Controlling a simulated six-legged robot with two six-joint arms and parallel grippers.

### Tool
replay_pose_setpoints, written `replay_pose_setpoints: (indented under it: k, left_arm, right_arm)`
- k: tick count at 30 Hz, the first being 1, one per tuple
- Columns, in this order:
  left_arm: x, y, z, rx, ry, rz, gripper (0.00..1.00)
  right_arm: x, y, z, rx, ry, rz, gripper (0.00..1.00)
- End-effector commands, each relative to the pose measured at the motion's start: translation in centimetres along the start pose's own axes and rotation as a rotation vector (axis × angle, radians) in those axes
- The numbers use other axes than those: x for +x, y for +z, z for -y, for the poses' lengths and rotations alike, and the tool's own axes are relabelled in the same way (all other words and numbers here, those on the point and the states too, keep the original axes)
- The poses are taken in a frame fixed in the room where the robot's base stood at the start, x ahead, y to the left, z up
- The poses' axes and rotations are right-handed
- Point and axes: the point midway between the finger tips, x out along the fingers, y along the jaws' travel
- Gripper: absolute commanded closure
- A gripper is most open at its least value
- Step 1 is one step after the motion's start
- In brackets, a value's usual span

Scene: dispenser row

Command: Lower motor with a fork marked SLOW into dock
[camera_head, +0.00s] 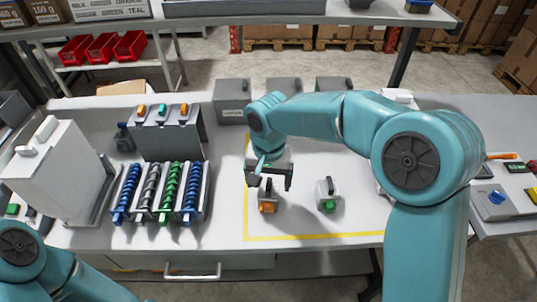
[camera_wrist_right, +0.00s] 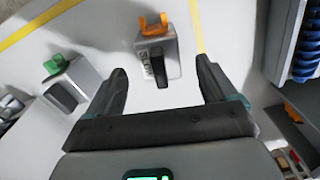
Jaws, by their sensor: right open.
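A small grey motor with an orange fork (camera_head: 267,207) stands on the white table inside a yellow outline. In the right wrist view this motor (camera_wrist_right: 172,63) bears a dark marking that looks like SLOW, and a black handle. My right gripper (camera_head: 270,182) is just above it in the head view. In the wrist view the right gripper (camera_wrist_right: 162,72) is open, with the handle between its fingers and not gripped. A second motor with a green fork (camera_head: 329,196) stands to the right. I cannot tell which fixture is the dock. My left gripper is out of view.
A rack of blue, grey and green spirals (camera_head: 159,192) stands left of the outline. Grey boxes with black handles (camera_head: 232,103) line the back. A white machine (camera_head: 55,165) stands at far left. The table inside the outline is clear around the motors.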

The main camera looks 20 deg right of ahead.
Motion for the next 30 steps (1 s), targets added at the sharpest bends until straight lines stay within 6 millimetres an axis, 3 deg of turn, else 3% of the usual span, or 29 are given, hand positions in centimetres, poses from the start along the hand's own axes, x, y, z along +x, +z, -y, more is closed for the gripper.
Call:
replay_pose_setpoints:
  k: [1,6,13,19,30]
  left_arm:
    - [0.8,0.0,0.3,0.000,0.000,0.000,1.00]
    - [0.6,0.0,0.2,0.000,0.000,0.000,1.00]
    - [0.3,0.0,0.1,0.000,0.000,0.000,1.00]
    - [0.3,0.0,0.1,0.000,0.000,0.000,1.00]
    - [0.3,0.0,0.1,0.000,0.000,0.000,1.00]
  right_arm:
    - [-1.1,-0.2,0.2,0.000,-0.006,-0.007,0.15]
    - [-6.1,-0.2,0.2,0.000,-0.005,-0.005,0.15]
    - [-10.8,-0.1,0.1,-0.001,-0.002,-0.002,0.15]
    - [-12.4,-0.1,0.1,0.000,-0.001,0.000,0.15]
    - [-12.5,0.0,0.0,0.000,0.000,0.000,0.15]
